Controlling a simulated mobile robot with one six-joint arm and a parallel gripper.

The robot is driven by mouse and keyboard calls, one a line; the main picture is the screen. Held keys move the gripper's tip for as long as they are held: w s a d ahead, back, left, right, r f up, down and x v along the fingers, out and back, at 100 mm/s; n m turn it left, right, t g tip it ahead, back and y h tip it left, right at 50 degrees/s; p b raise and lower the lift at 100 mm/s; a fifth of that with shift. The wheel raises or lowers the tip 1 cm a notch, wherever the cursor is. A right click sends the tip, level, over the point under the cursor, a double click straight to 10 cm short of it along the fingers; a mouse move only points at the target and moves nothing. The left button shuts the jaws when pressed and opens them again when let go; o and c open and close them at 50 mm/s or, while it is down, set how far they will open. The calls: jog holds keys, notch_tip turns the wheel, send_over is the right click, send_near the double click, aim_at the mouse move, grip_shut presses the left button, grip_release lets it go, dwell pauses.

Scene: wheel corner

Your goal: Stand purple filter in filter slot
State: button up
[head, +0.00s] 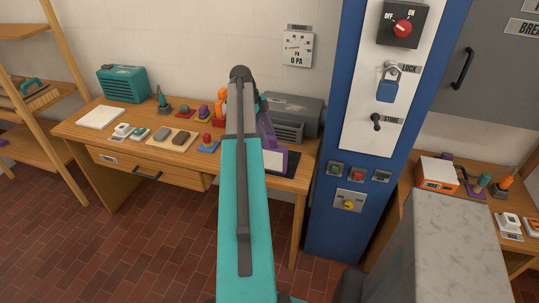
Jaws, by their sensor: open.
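A purple piece with a white panel, which looks like the purple filter (283,163), is on the workbench just right of my arm. My arm covers its left part, so I cannot tell how it lies or whether anything holds it. A grey louvred unit (297,112) stands at the back of the bench behind it. I cannot make out the filter slot. My teal arm reaches out over the bench, and its far end bends down out of sight. My gripper is hidden behind the arm.
The wooden bench (92,130) holds a teal box (122,84), a white pad (100,117) and several small coloured blocks and knobs left of my arm. A blue cabinet (326,215) with switches and a padlock (388,84) stands close on the right. The brick floor at left is clear.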

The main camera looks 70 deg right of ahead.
aim_at(273, 146)
jog(key=shift+s+f, duration=0.1)
jog(key=shift+f, duration=0.15)
jog(key=shift+f, duration=0.1)
jog(key=shift+p+x, duration=1.4)
jog(key=shift+x, duration=1.05)
jog(key=shift+d, duration=0.15)
grip_shut()
